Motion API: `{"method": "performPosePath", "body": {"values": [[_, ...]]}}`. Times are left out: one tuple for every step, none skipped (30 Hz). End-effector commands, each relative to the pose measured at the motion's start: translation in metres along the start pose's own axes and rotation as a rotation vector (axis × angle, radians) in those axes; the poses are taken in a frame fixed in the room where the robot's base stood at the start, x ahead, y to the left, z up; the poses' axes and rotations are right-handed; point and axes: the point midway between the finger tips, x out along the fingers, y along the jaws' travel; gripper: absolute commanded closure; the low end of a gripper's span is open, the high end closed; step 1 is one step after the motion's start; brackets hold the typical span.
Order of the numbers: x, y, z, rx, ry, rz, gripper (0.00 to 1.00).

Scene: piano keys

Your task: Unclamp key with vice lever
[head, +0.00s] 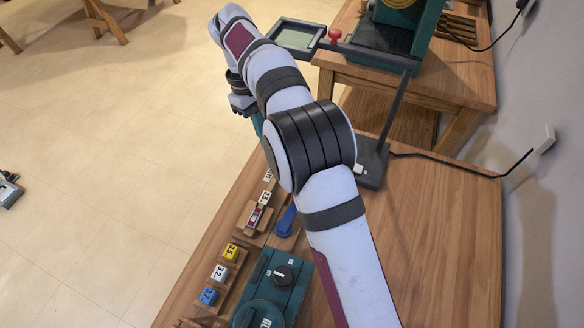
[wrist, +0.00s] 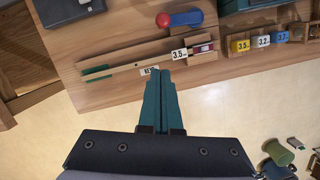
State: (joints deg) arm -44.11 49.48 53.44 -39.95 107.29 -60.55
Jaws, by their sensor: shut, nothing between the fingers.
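In the wrist view, a long wooden key (wrist: 130,60) lies along the bench edge, with a green patch near its left end. Its right end meets a small wooden vice (wrist: 207,58) with a dark red part. A blue lever (wrist: 185,18) with a red ball end lies just behind the vice. The lever also shows in the head view (head: 286,220), beside the vice (head: 254,217). My gripper (wrist: 158,72) is shut and empty, its teal fingertips near the key's middle, left of the vice. In the head view my arm hides most of the key and gripper.
Yellow (wrist: 241,45), white (wrist: 264,41) and blue (wrist: 283,37) numbered blocks sit in a wooden rack right of the vice. A teal machine with a black knob (head: 283,275) stands beside the rack. A dark stand (head: 372,165) rises behind my arm. The right side of the bench is clear.

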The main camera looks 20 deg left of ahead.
Motion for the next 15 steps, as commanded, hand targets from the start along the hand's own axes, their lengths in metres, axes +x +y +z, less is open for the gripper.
{"method": "performPosePath", "body": {"values": [[0.000,0.000,0.000,0.001,0.000,0.000,1.00],[0.000,0.000,0.000,0.001,0.000,0.000,1.00],[0.000,0.000,0.000,0.002,0.001,0.000,1.00],[0.000,0.000,0.001,0.002,0.001,-0.001,1.00],[0.001,0.000,0.001,0.002,0.000,-0.001,1.00],[0.002,0.001,0.001,0.002,0.000,-0.001,1.00],[0.004,0.001,0.001,0.002,0.000,-0.001,1.00],[0.008,0.001,0.001,0.002,-0.001,-0.001,1.00],[0.013,0.001,0.001,0.002,-0.001,-0.002,1.00],[0.019,0.001,0.001,0.002,-0.003,-0.002,1.00],[0.025,0.000,0.001,0.003,-0.002,-0.003,1.00],[0.034,0.001,0.001,0.002,-0.003,-0.002,1.00],[0.041,0.001,0.001,0.003,-0.003,-0.003,1.00],[0.047,0.000,0.002,0.003,-0.003,-0.003,1.00],[0.056,0.001,0.002,0.004,-0.002,-0.003,1.00]]}}
